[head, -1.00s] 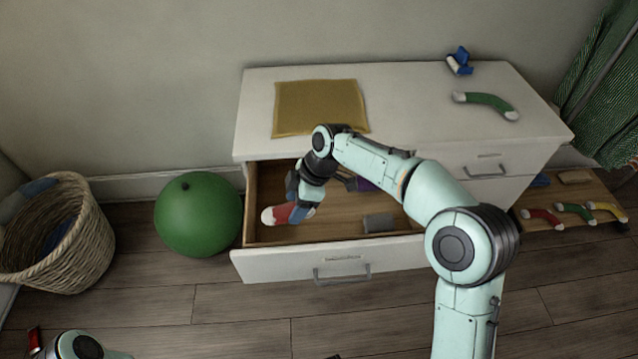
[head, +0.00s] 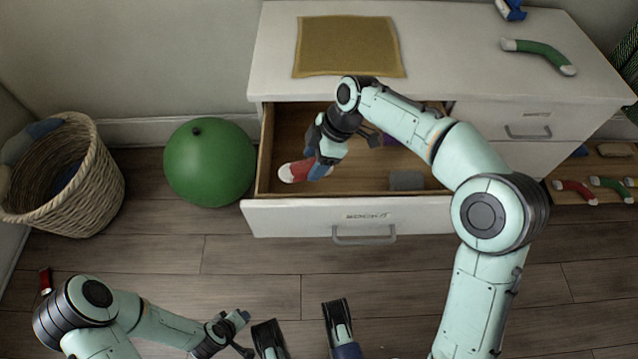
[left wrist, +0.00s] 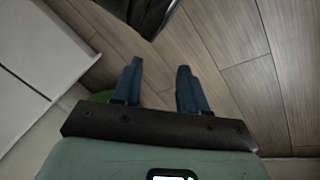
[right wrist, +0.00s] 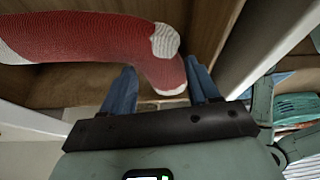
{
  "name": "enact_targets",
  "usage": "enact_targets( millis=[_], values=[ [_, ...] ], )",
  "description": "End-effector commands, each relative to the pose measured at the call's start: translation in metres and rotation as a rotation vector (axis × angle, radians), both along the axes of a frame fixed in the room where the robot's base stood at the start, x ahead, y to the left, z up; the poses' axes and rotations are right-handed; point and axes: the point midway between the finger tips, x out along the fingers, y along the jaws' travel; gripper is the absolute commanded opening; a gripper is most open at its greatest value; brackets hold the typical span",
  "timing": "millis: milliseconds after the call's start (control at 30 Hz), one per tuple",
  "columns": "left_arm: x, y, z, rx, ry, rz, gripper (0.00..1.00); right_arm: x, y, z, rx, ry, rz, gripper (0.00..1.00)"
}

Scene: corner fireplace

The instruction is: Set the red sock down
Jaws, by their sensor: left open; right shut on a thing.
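The red sock (head: 301,170), with white toe, heel and cuff edge, is at the left end of the open wooden drawer (head: 350,217). My right gripper (head: 320,164) reaches into the drawer and is shut on the sock near its cuff. In the right wrist view the red sock (right wrist: 85,38) stretches left from between the fingers (right wrist: 166,82). Whether it touches the drawer floor I cannot tell. My left gripper (head: 244,332) is low over the floor in front of the drawer. In the left wrist view its fingers (left wrist: 160,78) are open and empty.
A grey block (head: 406,181) and a partly hidden purple thing (head: 389,141) are also in the drawer. A green ball (head: 209,165) and a wicker basket (head: 98,185) stand left. A mustard cloth (head: 345,50) and green sock (head: 542,54) lie on top. Socks (head: 575,191) lie on a low board right.

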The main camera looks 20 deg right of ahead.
Motion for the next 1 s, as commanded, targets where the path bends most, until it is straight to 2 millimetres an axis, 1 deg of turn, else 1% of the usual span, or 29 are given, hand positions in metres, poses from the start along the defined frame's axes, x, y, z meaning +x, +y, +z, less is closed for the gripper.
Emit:
enact_targets(
  millis=[33, 100, 200, 433, 600, 700, 800, 1000],
  values=[
    [0.006, 0.004, -0.007, 0.008, -0.014, 0.007, 0.43, 0.0, 0.0, -0.019, 0.0, 0.005, 0.0, 0.32],
    [-0.004, 0.004, -0.016, 0.005, 0.021, 0.007, 0.43, 0.0, -0.001, -0.035, 0.0, 0.005, -0.001, 0.32],
    [-0.015, 0.006, -0.025, 0.003, 0.057, 0.008, 0.43, 0.0, 0.0, -0.053, -0.001, 0.003, -0.001, 0.32],
    [-0.026, 0.007, -0.033, 0.001, 0.091, 0.009, 0.43, 0.0, 0.0, -0.071, 0.0, 0.002, 0.0, 0.32],
    [-0.042, 0.009, -0.048, -0.001, 0.146, 0.013, 0.43, 0.0, 0.0, -0.102, 0.001, 0.004, -0.002, 0.32],
    [-0.049, 0.011, -0.054, -0.003, 0.173, 0.014, 0.43, 0.0, 0.0, -0.116, 0.0, 0.003, -0.001, 0.32],
    [-0.053, 0.011, -0.055, -0.004, 0.184, 0.015, 0.43, 0.0, 0.0, -0.121, 0.0, 0.001, -0.001, 0.32],
    [-0.053, 0.011, -0.055, -0.004, 0.184, 0.015, 0.43, 0.0, 0.0, -0.121, 0.001, 0.0, 0.0, 0.32]
  ],
)
